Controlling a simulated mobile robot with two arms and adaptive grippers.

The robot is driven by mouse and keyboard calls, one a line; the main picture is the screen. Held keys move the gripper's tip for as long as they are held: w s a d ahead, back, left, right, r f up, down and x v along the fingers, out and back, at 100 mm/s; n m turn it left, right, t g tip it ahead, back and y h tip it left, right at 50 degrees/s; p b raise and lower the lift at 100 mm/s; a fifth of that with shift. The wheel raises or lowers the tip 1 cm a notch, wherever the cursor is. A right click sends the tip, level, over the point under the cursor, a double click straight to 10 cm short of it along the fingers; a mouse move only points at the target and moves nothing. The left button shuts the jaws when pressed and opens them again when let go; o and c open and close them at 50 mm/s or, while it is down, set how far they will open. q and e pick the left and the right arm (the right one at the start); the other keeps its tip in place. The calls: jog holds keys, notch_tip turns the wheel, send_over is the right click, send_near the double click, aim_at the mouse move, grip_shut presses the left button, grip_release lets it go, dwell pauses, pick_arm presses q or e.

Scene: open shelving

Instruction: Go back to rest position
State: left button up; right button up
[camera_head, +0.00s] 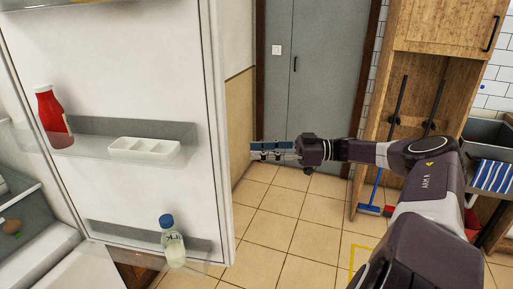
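My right gripper (256,150) is stretched out toward the left in the middle of the view, beside the outer edge of the open fridge door (150,55). I see it from the side, and nothing shows held in it. Whether its fingers are apart or together is not clear. My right arm comes in from the lower right. My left gripper is not in view.
The fridge door holds a red bottle (52,115), a white tray (144,149) and a blue-capped bottle (173,247). A grey door (325,80) stands behind. A wooden cabinet (450,22) and brooms are at right. Tiled floor (265,225) is clear between.

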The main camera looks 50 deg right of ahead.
dwell(0.3)
notch_tip(320, 180, down, 38)
jog(key=a+m+h, duration=0.1)
jog(key=m+h, duration=0.4)
jog(key=h, duration=0.4)
jog(key=s+a+f+g+h, duration=0.1)
jog(key=s+a+f, duration=0.25)
jog(key=f, duration=0.35)
jog(key=s+a+f+m+g+h, duration=0.1)
jog(key=s+a+f+g, duration=0.1)
jog(key=s+f, duration=0.4)
jog(key=s+a+f+g+h, duration=0.1)
jog(key=s+a+f, duration=0.2)
jog(key=f, duration=0.5)
jog(key=s+a+f+g, duration=0.3)
jog(key=s+a+f, duration=0.2)
jog(key=s+a, duration=0.3)
jog(key=s+a+f+g, duration=0.3)
jog(key=s+a+f, duration=0.2)
jog(key=s+a, duration=0.3)
jog(key=s+a+f+g, duration=0.2)
jog(key=s+a+f, duration=0.3)
jog(key=s+a, duration=0.3)
jog(key=s, duration=0.4)
jog(key=shift+s+n+g, duration=0.3)
jog(key=shift+g, duration=0.1)
